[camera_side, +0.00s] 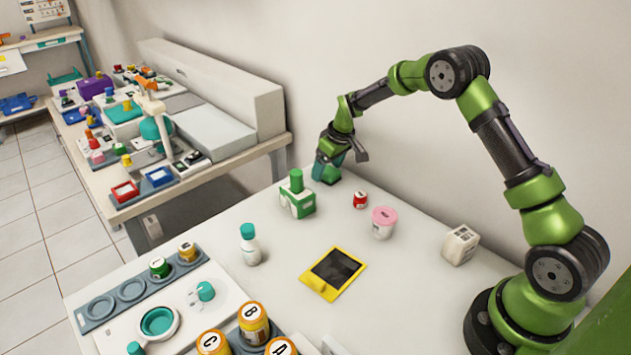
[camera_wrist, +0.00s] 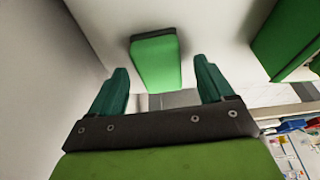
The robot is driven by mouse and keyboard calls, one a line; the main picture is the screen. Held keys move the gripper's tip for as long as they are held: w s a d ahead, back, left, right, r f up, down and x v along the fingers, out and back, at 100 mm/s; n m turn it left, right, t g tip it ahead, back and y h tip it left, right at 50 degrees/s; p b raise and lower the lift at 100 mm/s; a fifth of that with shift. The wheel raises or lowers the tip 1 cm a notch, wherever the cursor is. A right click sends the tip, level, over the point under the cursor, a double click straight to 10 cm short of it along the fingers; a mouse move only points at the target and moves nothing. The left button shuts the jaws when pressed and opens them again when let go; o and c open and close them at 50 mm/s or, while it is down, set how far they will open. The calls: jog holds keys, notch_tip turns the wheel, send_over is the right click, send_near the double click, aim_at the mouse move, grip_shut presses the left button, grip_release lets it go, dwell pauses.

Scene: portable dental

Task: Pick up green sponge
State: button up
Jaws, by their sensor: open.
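The green sponge (camera_wrist: 155,62) shows in the wrist view as a bright green block with a dark top edge, resting on the pale surface. It lies ahead of my gripper (camera_wrist: 160,68), lined up with the gap between its two teal fingers. The fingers are apart with nothing held between them. In the side view my gripper (camera_side: 328,172) is low near the back edge of the table, by the wall. I cannot make out the sponge separately there; my gripper may hide it.
On the white table, a green-and-white box (camera_side: 297,203) stands left of my gripper. A small red jar (camera_side: 360,200), a pink-lidded cup (camera_side: 383,223) and a white box (camera_side: 460,245) stand to the right. A yellow-framed dark pad (camera_side: 335,272) lies in front.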

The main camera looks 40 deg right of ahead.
jog(key=shift+w+f, duration=0.15)
jog(key=shift+f, duration=0.25)
jog(key=shift+c, duration=0.2)
